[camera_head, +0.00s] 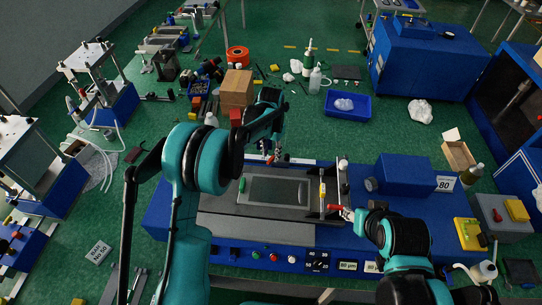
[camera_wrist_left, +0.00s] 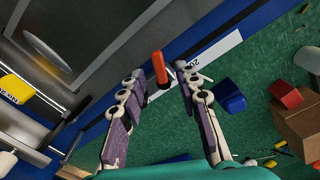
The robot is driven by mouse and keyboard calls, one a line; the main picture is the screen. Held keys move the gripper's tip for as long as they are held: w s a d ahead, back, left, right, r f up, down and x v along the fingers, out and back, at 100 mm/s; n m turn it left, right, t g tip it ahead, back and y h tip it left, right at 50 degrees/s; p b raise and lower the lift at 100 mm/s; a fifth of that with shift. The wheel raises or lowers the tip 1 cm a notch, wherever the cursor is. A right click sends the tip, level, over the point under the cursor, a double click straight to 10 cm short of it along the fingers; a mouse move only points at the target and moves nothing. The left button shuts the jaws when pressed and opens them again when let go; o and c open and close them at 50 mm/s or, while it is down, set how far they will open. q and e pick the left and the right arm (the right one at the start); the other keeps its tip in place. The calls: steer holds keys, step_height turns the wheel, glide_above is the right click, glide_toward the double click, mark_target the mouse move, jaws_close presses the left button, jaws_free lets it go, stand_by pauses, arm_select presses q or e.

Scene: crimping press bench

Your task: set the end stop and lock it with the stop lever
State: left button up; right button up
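In the left wrist view, a red-orange lever (camera_wrist_left: 160,68), which looks like the stop lever, stands between the fingertips of my open left gripper (camera_wrist_left: 166,80), with gaps at both sides. In the head view, this gripper (camera_head: 271,157) is over the back edge of the blue press bench (camera_head: 165,208), by the white scale strip (camera_head: 300,161). The strip, marked 20, also shows in the left wrist view (camera_wrist_left: 215,54). The end stop cannot be made out clearly around the lever. My right gripper (camera_head: 346,212) is at the bench's right part, beside a small red piece (camera_head: 334,207); its finger opening is unclear.
A grey plate (camera_head: 279,190) lies in the middle of the bench, with a yellow piece (camera_head: 322,190) at its right. A blue housing (camera_head: 404,174) marked 80 stands at the right. Behind the bench, a brown box (camera_head: 237,89) and a blue tray (camera_head: 347,105) are on the green floor.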

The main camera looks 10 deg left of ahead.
arm_select(q)
steer(key=shift+f, duration=0.9)
jaws_close()
